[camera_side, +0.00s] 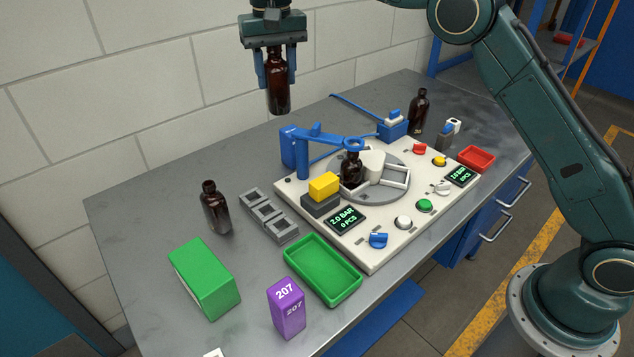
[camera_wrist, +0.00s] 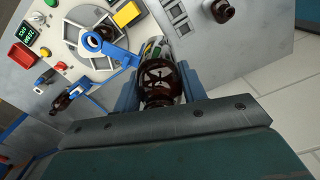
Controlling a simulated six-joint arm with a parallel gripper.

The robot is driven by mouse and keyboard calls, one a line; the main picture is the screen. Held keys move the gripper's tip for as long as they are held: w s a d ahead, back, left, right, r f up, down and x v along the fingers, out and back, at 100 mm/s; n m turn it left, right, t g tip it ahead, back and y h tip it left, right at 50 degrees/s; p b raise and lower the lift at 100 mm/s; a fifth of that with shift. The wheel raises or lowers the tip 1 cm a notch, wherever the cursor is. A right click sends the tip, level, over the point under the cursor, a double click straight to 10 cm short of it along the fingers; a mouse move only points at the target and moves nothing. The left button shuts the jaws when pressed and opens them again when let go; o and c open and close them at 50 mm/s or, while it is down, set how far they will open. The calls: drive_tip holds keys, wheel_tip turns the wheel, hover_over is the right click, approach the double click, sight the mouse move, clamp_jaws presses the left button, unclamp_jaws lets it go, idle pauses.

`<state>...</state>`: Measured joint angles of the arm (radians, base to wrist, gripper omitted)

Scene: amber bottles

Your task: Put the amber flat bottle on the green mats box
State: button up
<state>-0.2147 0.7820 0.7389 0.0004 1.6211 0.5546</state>
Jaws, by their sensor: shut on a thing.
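My gripper (camera_side: 277,75) is shut on an amber bottle (camera_side: 279,95) and holds it upright, well above the back of the bench. The bottle also shows between the fingers in the wrist view (camera_wrist: 160,85), seen from its top end. Whether its body is flat or round is hard to tell, as the fingers cover its sides. The green box (camera_side: 205,277), taken as the green mats box, stands at the front left of the bench, apart from my gripper. Its visible top is bare.
An amber bottle (camera_side: 215,207) stands behind the green box; another (camera_side: 419,110) stands at the back right. A third (camera_side: 351,168) is at the turntable (camera_side: 393,190), under a blue arm. A green tray (camera_side: 322,268) and purple box (camera_side: 286,307) are near the green box.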

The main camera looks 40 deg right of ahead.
drive_tip(key=s+a+n, duration=0.1)
drive_tip(key=s+a, duration=0.3)
drive_tip(key=a, duration=0.3)
drive_tip(key=s+a+r+n, duration=0.1)
drive_tip(key=s+a, duration=0.3)
drive_tip(key=a, duration=0.4)
drive_tip(key=s+a+r+n, duration=0.1)
drive_tip(key=s+a+n, duration=0.1)
drive_tip(key=s+a, duration=0.3)
drive_tip(key=a, duration=0.3)
drive_tip(key=shift+a+r+n, duration=0.2)
drive_tip(key=shift+n, duration=0.1)
wheel_tip(320, 180, down, 16)
drive_tip(key=shift+w, duration=0.1)
drive_tip(key=shift+f, duration=2)
drive_tip(key=shift+f, duration=0.1)
